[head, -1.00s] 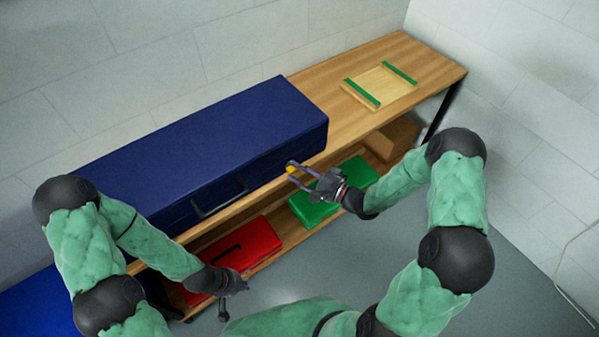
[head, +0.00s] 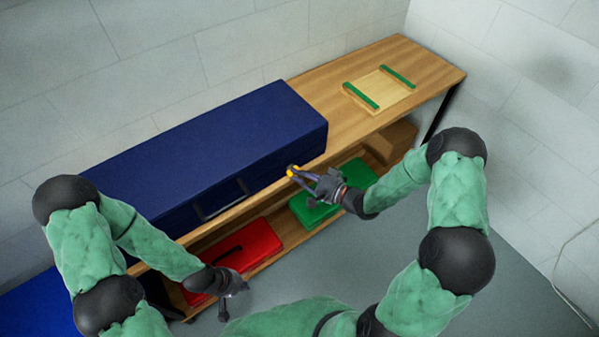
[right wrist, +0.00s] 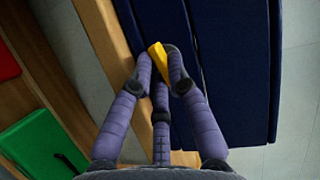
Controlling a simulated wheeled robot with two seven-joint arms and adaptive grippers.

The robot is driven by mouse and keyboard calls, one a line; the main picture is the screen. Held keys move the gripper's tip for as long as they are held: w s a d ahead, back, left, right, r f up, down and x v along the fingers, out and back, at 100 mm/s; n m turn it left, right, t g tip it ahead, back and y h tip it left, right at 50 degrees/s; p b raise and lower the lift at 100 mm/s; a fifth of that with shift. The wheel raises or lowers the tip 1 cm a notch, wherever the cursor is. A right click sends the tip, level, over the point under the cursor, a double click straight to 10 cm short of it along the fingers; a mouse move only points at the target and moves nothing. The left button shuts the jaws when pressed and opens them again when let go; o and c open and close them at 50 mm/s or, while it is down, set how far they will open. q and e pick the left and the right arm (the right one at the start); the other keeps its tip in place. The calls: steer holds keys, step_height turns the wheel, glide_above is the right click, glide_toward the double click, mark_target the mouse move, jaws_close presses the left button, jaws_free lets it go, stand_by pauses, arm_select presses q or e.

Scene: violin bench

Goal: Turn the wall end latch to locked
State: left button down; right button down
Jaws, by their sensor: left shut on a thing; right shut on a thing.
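The large dark blue violin case (head: 215,140) lies closed on the bench, with a handle (head: 222,200) on its front. A small yellow latch (head: 293,171) sits on the case's front near the right end. My right gripper (head: 297,172) has its fingers closed around it. In the right wrist view the latch (right wrist: 158,58) is between the fingertips, slanted, against the blue case side (right wrist: 172,95). My left gripper (head: 226,300) hangs low in front of the bench, away from the case. It is shut, but what it holds is too small to make out.
The wooden bench top (head: 420,65) bears a light board with two green strips (head: 380,90) at right. The lower shelf holds a red case (head: 250,245) and a green case (head: 315,208). A wall (head: 530,130) stands right of the bench.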

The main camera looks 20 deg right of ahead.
steer(key=shift+s+a+r+n+h+p, duration=0.15)
steer(key=shift+n+h, duration=1)
steer(key=shift+n, duration=0.7)
steer(key=shift+w+r+n+h+p, duration=0.1)
steer(key=shift+n+h, duration=1)
steer(key=shift+n, duration=0.8)
steer(key=shift+s+a+r+n+h+p, duration=0.15)
steer(key=shift+n+h, duration=1)
steer(key=shift+n, duration=0.7)
steer(key=c, duration=1.2)
jaws_free()
steer(key=shift+w, duration=0.1)
steer(key=shift+d+r, duration=0.1)
steer(key=v, duration=1.2)
